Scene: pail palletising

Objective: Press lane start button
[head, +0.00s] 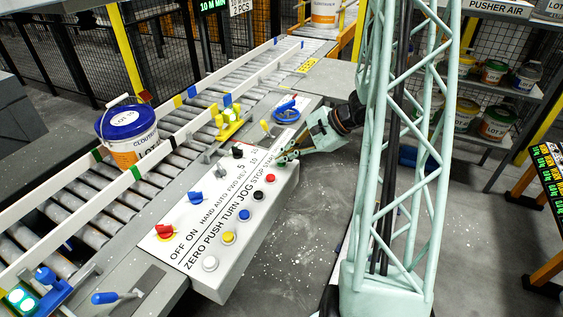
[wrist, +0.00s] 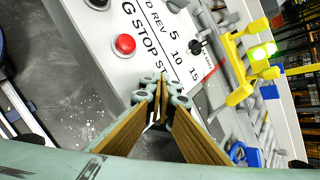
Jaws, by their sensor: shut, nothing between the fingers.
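The white control panel (head: 205,222) beside the roller conveyor carries a row of round buttons. The red button (head: 270,178) sits by the STOP lettering; it also shows in the wrist view (wrist: 124,44). The START lettering is just beyond STOP and partly covered. My gripper (head: 283,161) is shut and empty, its tips at the panel's far end beside the red button. In the wrist view the closed fingertips (wrist: 152,88) lie over the panel edge by the START lettering. The start button itself is hidden behind them, and I cannot tell whether they touch it.
Black, blue, yellow and white buttons continue along the panel. Selector knobs, including a red one (head: 164,230) and a blue one (head: 195,197), stand on its top. A blue-lidded pail (head: 130,140) sits on the rollers (head: 75,215). Shelves (head: 500,95) with pails stand at right. Open floor lies beside the panel.

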